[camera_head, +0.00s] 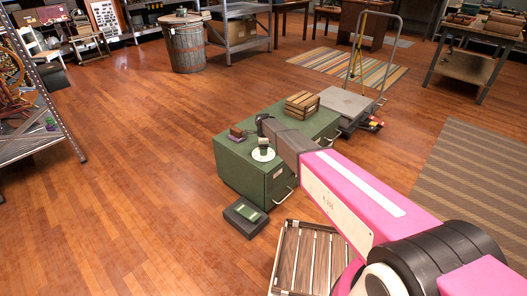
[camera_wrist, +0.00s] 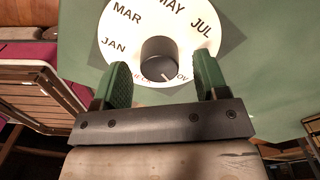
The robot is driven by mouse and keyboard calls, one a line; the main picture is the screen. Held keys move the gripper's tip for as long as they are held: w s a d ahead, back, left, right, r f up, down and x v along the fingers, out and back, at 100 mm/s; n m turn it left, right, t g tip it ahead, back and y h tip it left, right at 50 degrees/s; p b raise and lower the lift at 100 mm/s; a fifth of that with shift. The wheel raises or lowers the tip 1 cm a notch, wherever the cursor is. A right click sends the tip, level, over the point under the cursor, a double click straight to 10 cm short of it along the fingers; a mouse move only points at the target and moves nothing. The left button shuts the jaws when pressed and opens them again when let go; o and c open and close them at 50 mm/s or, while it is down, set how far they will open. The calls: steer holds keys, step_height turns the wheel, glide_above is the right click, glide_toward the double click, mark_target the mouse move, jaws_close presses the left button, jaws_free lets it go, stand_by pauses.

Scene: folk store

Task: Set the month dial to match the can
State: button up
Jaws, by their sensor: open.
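The month dial (camera_wrist: 112,24) is a white disc on a green surface, with JAN, MAR, MAY and JUL legible and a partly hidden label at the lower right ending in OV. Its black knob (camera_wrist: 159,58) stands in the middle, with a pale pointer line toward the bottom, just left of that label. My gripper (camera_wrist: 162,72) is open, its green fingers on either side of the knob with gaps. In the head view the dial (camera_head: 263,156) lies on the green cabinet's top, under my gripper (camera_head: 264,145). I cannot identify a can in either view.
The green cabinet (camera_head: 233,170) also bears a small brownish block (camera_head: 236,132) and a wooden crate (camera_head: 301,103). A dark device (camera_head: 245,217) sits on the floor in front. A slatted crate (camera_head: 303,258) stands near my arm.

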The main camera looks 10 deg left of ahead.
step_height(320, 180, up, 9)
steer(key=shift+r, duration=0.2)
steer(key=shift+d, duration=0.15)
